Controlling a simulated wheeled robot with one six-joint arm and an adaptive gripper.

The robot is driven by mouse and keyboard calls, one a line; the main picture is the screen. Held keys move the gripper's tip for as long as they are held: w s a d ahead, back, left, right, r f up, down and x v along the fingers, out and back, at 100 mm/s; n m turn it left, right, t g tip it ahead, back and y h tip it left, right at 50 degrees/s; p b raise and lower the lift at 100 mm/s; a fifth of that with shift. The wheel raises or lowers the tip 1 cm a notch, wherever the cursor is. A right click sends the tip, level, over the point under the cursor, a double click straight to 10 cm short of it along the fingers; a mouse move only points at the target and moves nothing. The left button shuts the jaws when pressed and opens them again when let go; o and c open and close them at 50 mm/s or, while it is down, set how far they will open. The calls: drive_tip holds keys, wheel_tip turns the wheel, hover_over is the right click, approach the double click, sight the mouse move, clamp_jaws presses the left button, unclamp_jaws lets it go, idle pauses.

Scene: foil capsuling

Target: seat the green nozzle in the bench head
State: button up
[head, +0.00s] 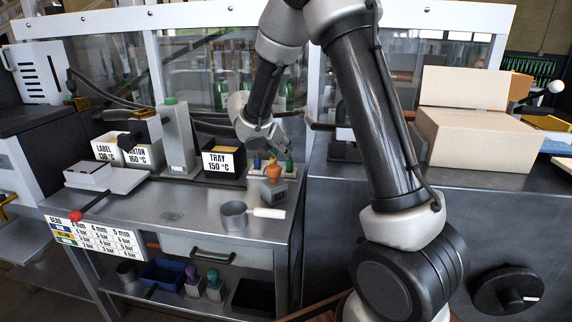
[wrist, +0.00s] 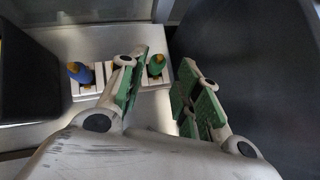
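The green nozzle (head: 289,164) stands upright in a small white rack at the right of the bench. In the wrist view the green nozzle (wrist: 156,66) shows just beyond my left finger, at the rack's right end. My gripper (head: 270,140) is above and behind the rack. In the wrist view my gripper (wrist: 160,95) is open, with an empty gap between its green-padded fingers. A grey block with an orange top (head: 273,174) stands in front of the rack. I cannot tell for sure which part is the bench head.
A blue nozzle (wrist: 80,72) stands at the rack's left. The black TRAY 150 °C box (head: 224,160) and a grey column with a green top (head: 177,138) are left of the rack.

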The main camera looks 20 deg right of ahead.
sight(290, 165)
drive_tip(key=x, duration=0.7)
drive_tip(key=shift+w+d+f, duration=0.1)
drive_tip(key=shift+d+f, duration=0.1)
drive_tip(key=shift+f, duration=0.05)
drive_tip(key=c, duration=0.7)
